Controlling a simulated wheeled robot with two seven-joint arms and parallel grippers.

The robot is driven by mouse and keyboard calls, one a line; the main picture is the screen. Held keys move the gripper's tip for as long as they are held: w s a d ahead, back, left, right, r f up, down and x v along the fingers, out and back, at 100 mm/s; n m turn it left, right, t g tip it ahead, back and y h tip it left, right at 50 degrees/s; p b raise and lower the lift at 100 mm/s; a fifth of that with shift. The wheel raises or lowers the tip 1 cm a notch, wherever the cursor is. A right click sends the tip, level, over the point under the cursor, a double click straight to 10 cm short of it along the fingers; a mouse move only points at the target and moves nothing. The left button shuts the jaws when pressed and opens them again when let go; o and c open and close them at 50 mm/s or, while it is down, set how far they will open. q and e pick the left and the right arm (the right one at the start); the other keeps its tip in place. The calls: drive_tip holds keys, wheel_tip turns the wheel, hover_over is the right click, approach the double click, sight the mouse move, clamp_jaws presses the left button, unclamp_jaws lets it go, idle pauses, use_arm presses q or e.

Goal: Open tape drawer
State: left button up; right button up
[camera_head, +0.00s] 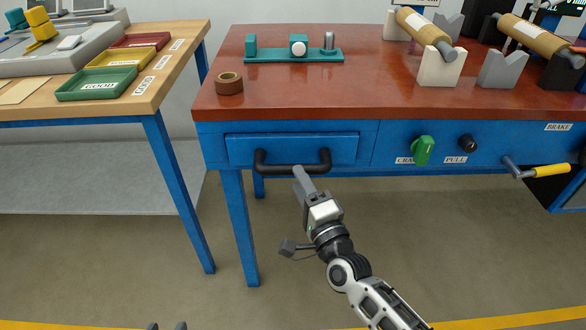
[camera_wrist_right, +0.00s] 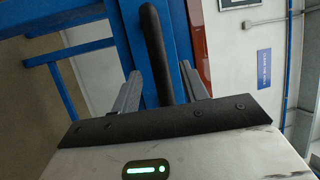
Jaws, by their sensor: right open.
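The blue tape drawer (camera_head: 240,148) sits under the left end of the red-brown bench top, and its front looks shut. Its black bar handle (camera_head: 278,168) runs across the front; it also shows upright in the right wrist view (camera_wrist_right: 153,45). My right gripper (camera_head: 299,174) is at the right half of the handle. In the right wrist view my right gripper (camera_wrist_right: 160,86) has its two fingers apart, with the handle bar between them. Contact with the bar cannot be told.
A brown tape roll (camera_head: 229,84) and a teal fixture (camera_head: 294,54) are on the bench top (camera_head: 330,100). A green crank knob (camera_head: 423,150), black pull knob (camera_head: 467,142) and yellow-handled brake lever (camera_head: 550,171) are to the right. A wooden table (camera_head: 165,85) stands left. The floor before the drawer is free.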

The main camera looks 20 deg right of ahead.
sight(276, 153)
use_arm(q)
drive_tip(key=shift+f, duration=0.1)
use_arm(e)
drive_tip(key=shift+x, duration=2.2)
drive_tip(key=shift+c, duration=0.3)
